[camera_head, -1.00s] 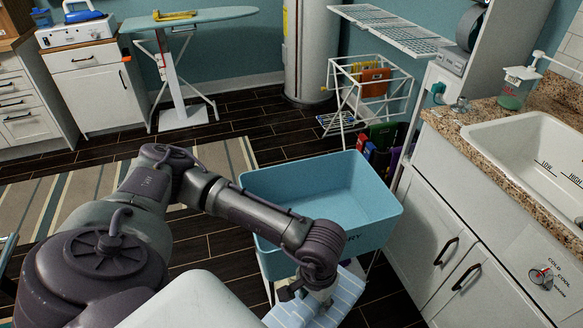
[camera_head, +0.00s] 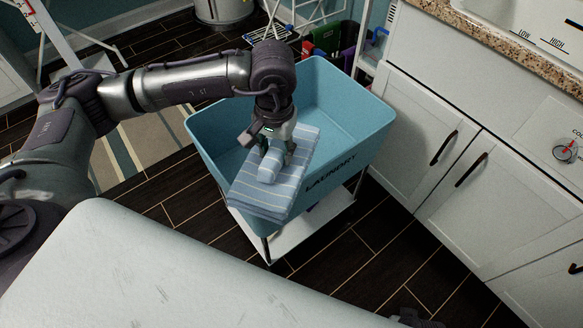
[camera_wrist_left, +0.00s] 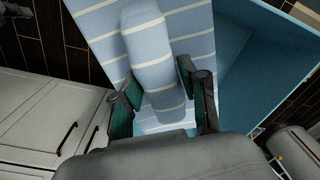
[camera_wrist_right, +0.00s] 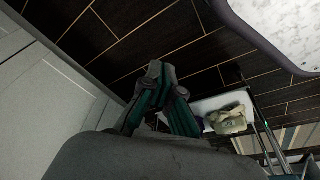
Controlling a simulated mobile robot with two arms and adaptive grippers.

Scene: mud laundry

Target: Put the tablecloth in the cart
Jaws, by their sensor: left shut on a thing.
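The tablecloth (camera_head: 262,192) is folded, light blue with pale stripes. My left gripper (camera_head: 274,160) is shut on a bunched fold in its middle, and the cloth (camera_wrist_left: 150,60) fills the upper middle of the left wrist view. The cart (camera_head: 345,110) is a blue tub marked LAUNDRY on a white frame. The cloth is held at the tub's front left, overlapping its near rim in the head view, partly over the opening and partly outside. It hides part of the tub's inside. My right gripper (camera_wrist_right: 166,85) is shut and empty, low near the floor.
White cabinets (camera_head: 440,150) with dark handles stand close to the cart's right, under a granite counter. A white lower shelf (camera_head: 300,235) lies under the tub; a beige item (camera_wrist_right: 228,120) is on it. A striped rug (camera_head: 150,135) lies left.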

